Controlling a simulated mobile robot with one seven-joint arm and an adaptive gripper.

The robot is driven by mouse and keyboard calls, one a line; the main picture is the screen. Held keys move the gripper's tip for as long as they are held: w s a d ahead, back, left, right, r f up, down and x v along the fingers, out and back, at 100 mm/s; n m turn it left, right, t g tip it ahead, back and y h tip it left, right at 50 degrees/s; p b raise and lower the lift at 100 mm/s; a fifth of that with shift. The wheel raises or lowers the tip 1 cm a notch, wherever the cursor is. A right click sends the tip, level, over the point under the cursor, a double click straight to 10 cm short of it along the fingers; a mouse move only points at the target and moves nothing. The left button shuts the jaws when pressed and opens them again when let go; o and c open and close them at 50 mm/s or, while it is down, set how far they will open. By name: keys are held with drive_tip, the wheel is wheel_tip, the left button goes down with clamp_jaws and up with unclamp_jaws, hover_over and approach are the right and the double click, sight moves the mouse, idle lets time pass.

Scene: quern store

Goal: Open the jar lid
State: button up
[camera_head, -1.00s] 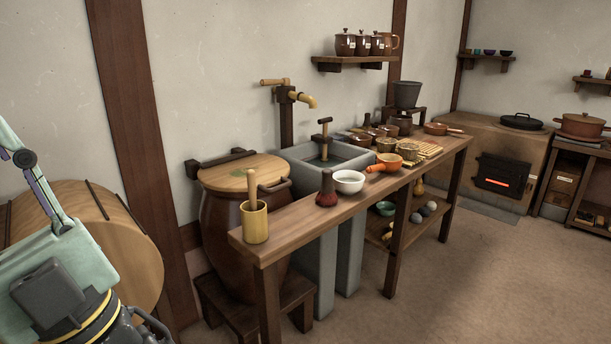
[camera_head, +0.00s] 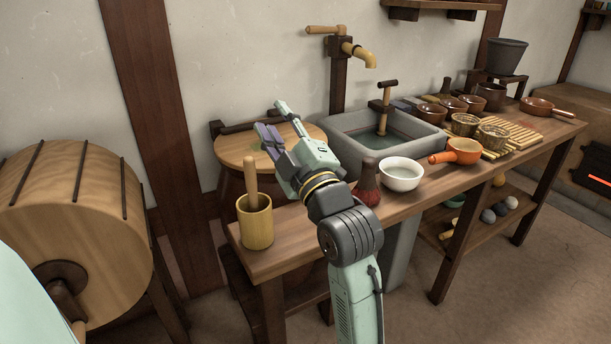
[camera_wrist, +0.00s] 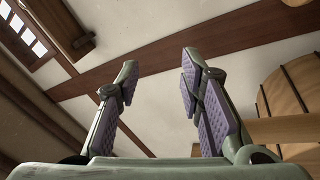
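A large dark brown jar (camera_head: 229,187) stands behind the left end of the long table in the head view. A round, light wooden lid (camera_head: 238,150) covers its top. My gripper (camera_head: 271,117) is in front of the lid's right part in this view and hides some of it. The gripper's fingers point up and toward the wall. The wrist view shows the two fingers (camera_wrist: 159,65) spread wide with nothing between them. I see no contact with the lid, and the exact gap to it cannot be told.
A wooden cup with a pestle (camera_head: 256,222), a dark red bottle (camera_head: 367,184) and a white bowl (camera_head: 401,174) stand on the table (camera_head: 300,240) near my arm. A stone sink (camera_head: 400,135) with a tap (camera_head: 355,50) is right of the jar. A wooden drum (camera_head: 75,200) stands left.

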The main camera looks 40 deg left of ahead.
drive_tip(key=w+d+f+n+h, duration=0.1)
drive_tip(key=w+d+f, duration=0.1)
drive_tip(key=f, duration=0.3)
drive_tip(key=w+d+f+n+g+h, duration=0.1)
drive_tip(key=w+d+f+n+h, duration=0.1)
drive_tip(key=f, duration=0.3)
drive_tip(key=w+d+f+n+g+h, duration=0.1)
drive_tip(key=w+d+f+n+h, duration=0.1)
drive_tip(key=w+f, duration=0.2)
drive_tip(key=shift+f, duration=0.65)
drive_tip(key=shift+w+a+f+n+g+h, duration=0.15)
drive_tip(key=shift+a+n+g+h, duration=0.15)
drive_tip(key=shift+g, duration=0.1)
drive_tip(key=p+x, duration=0.1)
drive_tip(key=x, duration=0.9)
drive_tip(key=shift+w+d+p, duration=0.1)
drive_tip(key=shift+p, duration=0.2)
drive_tip(key=shift+c, duration=0.3)
clamp_jaws()
